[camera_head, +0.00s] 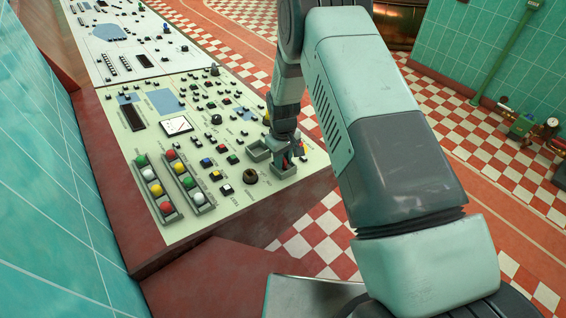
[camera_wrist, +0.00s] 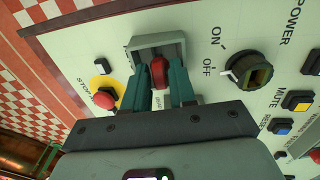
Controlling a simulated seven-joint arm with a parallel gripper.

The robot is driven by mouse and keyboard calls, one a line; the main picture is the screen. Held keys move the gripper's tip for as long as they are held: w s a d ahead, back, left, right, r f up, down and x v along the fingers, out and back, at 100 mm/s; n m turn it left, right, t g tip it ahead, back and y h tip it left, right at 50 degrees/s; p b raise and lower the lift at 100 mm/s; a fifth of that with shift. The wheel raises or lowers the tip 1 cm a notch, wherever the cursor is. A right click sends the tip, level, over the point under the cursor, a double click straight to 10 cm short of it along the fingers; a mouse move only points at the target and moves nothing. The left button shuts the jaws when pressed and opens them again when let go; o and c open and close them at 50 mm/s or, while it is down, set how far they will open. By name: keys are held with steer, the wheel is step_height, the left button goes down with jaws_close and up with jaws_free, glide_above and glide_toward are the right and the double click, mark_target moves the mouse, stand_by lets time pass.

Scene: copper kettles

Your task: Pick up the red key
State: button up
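The red key (camera_wrist: 159,70) is a small red piece in a grey open-topped holder (camera_wrist: 134,46) on the cream control panel. In the wrist view my gripper (camera_wrist: 160,76) has one teal finger on each side of it. The key fills the narrow gap between the fingertips, so they look shut on it. Its lower part is hidden in the holder and between the fingers. In the head view my gripper (camera_head: 284,152) points down at the panel's right edge, and the key is mostly covered there.
A red stop button (camera_wrist: 106,99) on a yellow ring sits left of the fingers in the wrist view. An ON/OFF knob (camera_wrist: 248,69) stands to their right. Lit push buttons (camera_head: 173,184) and small switches crowd the panel. Checkered floor lies beyond its edge.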

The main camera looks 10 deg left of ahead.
jaws_close()
steer(key=shift+r, duration=0.15)
step_height(320, 180, up, 10)
steer(key=shift+f, duration=0.1)
stand_by(0.3)
